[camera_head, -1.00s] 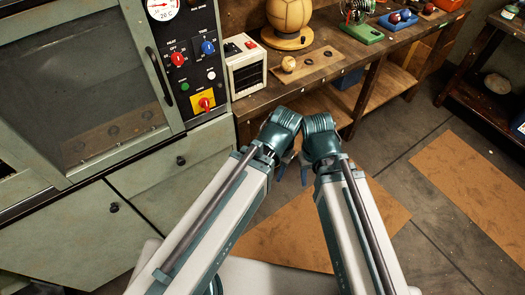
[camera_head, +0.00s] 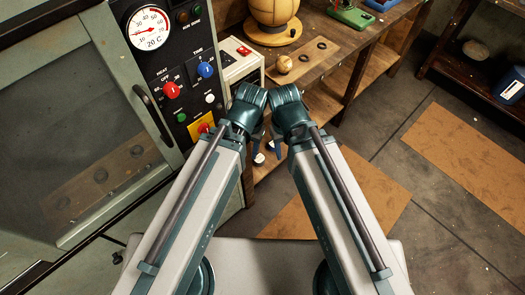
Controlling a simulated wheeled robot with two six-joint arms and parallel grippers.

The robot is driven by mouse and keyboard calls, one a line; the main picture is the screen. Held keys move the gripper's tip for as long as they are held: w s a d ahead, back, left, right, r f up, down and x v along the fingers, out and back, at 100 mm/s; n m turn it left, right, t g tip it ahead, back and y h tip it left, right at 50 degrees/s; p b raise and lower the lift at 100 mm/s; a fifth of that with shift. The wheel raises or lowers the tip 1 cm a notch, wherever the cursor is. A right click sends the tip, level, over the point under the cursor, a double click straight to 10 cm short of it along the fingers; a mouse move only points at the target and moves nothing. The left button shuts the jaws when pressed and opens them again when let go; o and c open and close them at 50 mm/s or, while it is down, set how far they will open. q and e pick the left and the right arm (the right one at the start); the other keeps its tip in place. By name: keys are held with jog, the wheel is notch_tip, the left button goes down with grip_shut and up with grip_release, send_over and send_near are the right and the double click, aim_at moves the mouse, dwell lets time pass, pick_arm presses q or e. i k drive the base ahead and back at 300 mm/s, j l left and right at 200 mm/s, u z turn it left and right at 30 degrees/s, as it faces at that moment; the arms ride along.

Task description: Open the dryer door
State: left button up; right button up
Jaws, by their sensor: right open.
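The dryer is the grey-green cabinet at the left of the head view. Its door (camera_head: 40,95) has a large dark window and appears shut. A black curved handle (camera_head: 153,114) runs along the door's right edge, beside the control panel (camera_head: 185,75). Through the window a board (camera_head: 100,180) with dark round holes shows. My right gripper (camera_head: 276,147) hangs near the middle, to the right of the handle and well apart from it. My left gripper (camera_head: 257,148) is close beside it, mostly hidden by its wrist; its jaws cannot be made out. No held thing shows at either gripper.
A dark shelf (camera_head: 465,70) stands at the right. The floor (camera_head: 430,175) there is open, with brown mats.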

aim_at(97, 24)
jog(key=k+u, duration=0.15)
jog(key=u, duration=0.3)
jog(key=k+u, duration=0.2)
jog(key=u, duration=0.25)
jog(key=j+u, duration=0.1)
jog(key=u, duration=0.2)
jog(key=j+u, duration=0.15)
jog(key=u, duration=0.15)
